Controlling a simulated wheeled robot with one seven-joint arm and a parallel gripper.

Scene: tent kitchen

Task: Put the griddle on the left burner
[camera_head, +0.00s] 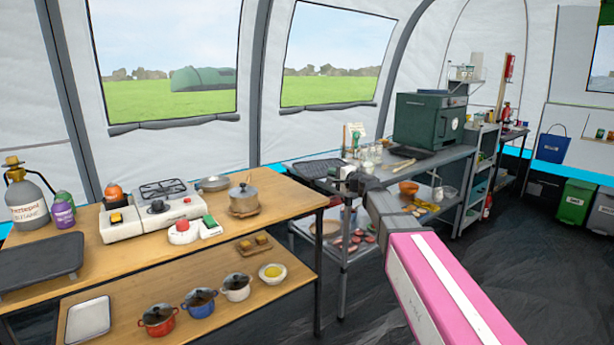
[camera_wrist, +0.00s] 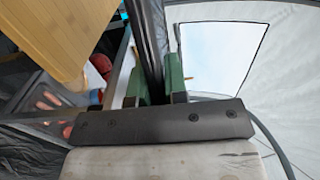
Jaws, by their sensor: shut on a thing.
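The griddle (camera_head: 312,172) is a dark, ridged flat plate near the left end of the metal table in the head view. My gripper (camera_head: 346,176) is at its right edge and is shut on it. In the wrist view, green fingers (camera_wrist: 155,82) stand on both sides of the dark griddle (camera_wrist: 150,35), seen edge-on. Whether it touches the metal table I cannot tell. The white stove (camera_head: 178,210) on the wooden table has a black grate (camera_head: 163,188).
A grey pot (camera_head: 243,199), a pan (camera_head: 214,183) and a red-knobbed item (camera_head: 184,231) stand right of the stove. A black slab (camera_head: 40,262) and gas bottle (camera_head: 32,200) are at the left. A green oven (camera_head: 428,120) stands on the metal table (camera_head: 440,158).

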